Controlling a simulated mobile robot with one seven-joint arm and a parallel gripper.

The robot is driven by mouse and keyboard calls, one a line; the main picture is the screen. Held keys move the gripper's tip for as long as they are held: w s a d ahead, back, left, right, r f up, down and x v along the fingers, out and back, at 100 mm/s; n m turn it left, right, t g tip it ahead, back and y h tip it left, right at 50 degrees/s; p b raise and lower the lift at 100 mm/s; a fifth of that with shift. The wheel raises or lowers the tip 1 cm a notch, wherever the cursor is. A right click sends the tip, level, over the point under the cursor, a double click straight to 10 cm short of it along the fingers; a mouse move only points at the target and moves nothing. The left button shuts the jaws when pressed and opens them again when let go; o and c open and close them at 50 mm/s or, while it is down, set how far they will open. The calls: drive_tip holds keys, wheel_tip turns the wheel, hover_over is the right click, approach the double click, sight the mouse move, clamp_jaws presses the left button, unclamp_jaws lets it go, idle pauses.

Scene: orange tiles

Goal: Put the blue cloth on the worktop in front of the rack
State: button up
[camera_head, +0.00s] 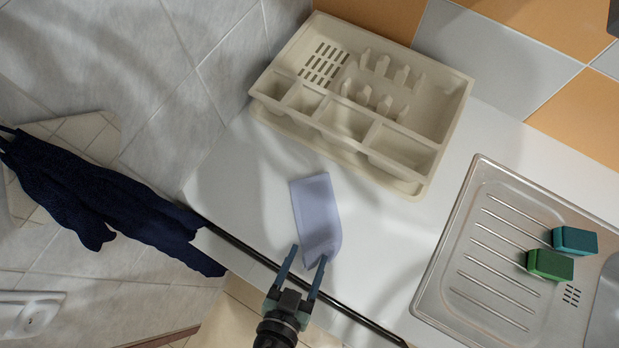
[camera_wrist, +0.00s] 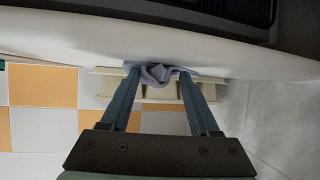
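The blue cloth (camera_head: 316,212), pale lavender-blue, lies on the white worktop (camera_head: 262,215) in front of the cream rack (camera_head: 350,150), with a small gap between them. Its near end looks slightly curled. My gripper (camera_head: 308,252) is at this near end by the worktop's front edge, its fingers spread apart; one fingertip is close to the cloth's corner. In the wrist view, the bunched end of the cloth (camera_wrist: 157,74) shows between the open fingertips (camera_wrist: 158,71), with the rack (camera_wrist: 162,93) behind. Whether a finger touches the cloth is unclear.
A steel sink with a ridged drainer (camera_head: 465,262) is at the right, bearing a green sponge (camera_head: 550,264) and a teal sponge (camera_head: 575,240). A dark blue garment (camera_head: 95,200) hangs at the left. Orange and grey tiles (camera_head: 490,55) cover the wall behind.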

drive_tip(key=shift+r, duration=0.1)
drive_tip(key=s+r+p, duration=0.4)
drive_tip(key=r+p, duration=0.1)
drive_tip(key=r, duration=0.5)
drive_tip(key=shift+s+a+f, duration=0.1)
idle(0.5)
